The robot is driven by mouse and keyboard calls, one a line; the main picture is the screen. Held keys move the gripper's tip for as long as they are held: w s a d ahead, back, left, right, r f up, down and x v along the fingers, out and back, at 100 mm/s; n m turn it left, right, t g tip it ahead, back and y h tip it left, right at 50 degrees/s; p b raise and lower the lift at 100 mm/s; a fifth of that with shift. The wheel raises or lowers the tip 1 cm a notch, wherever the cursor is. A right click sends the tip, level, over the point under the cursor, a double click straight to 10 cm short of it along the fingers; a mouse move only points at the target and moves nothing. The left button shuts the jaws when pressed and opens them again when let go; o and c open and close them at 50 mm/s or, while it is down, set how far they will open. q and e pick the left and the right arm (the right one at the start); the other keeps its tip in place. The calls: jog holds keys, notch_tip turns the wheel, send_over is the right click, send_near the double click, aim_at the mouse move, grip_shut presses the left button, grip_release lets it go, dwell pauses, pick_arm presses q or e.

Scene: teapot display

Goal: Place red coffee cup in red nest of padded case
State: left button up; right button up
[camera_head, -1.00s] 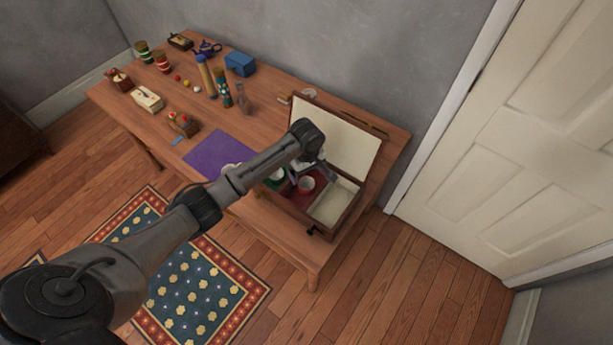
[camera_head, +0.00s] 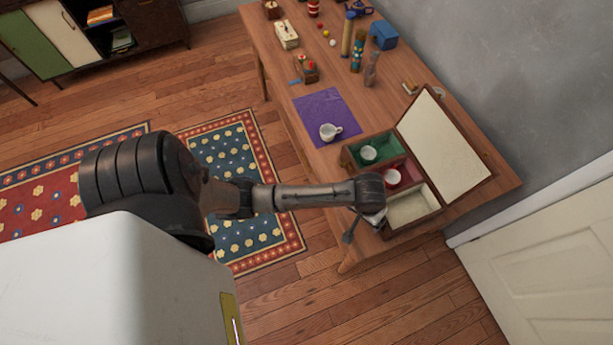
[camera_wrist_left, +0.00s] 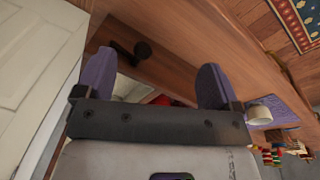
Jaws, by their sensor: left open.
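The padded case (camera_head: 420,219) stands open on the table, its lid (camera_head: 443,143) raised. It has a green nest (camera_head: 392,147), a red nest (camera_head: 411,174) and a cream nest. A cup (camera_head: 392,177) sits in the red nest, partly hidden by my forearm; its inside looks white. Another cup (camera_head: 368,153) sits in the green nest. My left gripper (camera_head: 362,228) is open and empty, in front of the case by the table's front edge. In the left wrist view, nothing is between its purple fingers (camera_wrist_left: 157,88); the case lies beyond, with some red showing.
A white cup (camera_head: 329,132) stands on a purple mat (camera_head: 318,103) left of the case. Toys and bottles (camera_head: 357,55) occupy the table's far part. A wall stands behind the table, and a white door (camera_head: 545,245) is at right.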

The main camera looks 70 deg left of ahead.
pick_arm(q)
jog(key=s+d+r+m+t, duration=0.1)
jog(key=s+r+m, duration=0.1)
jog(key=s, duration=0.7)
jog(key=s+d+r+m+t, duration=0.1)
jog(key=s+r+m, duration=0.2)
jog(key=s, duration=0.6)
jog(key=m, duration=0.2)
jog(key=shift+s+m, duration=0.15)
jog(key=shift+m, duration=0.15)
